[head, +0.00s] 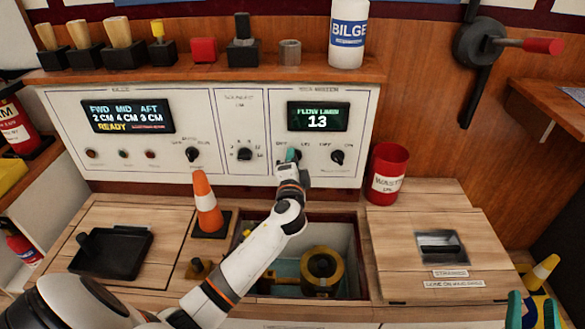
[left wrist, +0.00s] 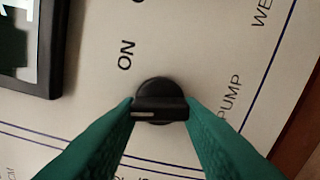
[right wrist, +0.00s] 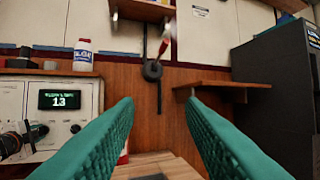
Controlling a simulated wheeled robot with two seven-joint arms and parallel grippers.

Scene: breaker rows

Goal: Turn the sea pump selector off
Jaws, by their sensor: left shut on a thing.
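The selector is a black rotary knob (left wrist: 160,101) with a white pointer line, on the white panel. In the left wrist view it sits between the two teal fingertips of my left gripper (left wrist: 160,108), which is shut on it. Its pointer line lies toward the left end of the grip bar. The word ON is printed above left of it and PUMP to its right; the rest of the label is cut off. In the head view my left gripper (head: 291,156) hides this knob. My right gripper (right wrist: 160,125) is open and empty, away from the panel.
A display (head: 318,117) above the knob reads 13. Another black knob (head: 338,157) is close on the right, and a third (head: 244,154) on the left. An orange cone (head: 206,203) and a red waste bin (head: 388,173) stand below the panel. An open hatch lies under my left arm.

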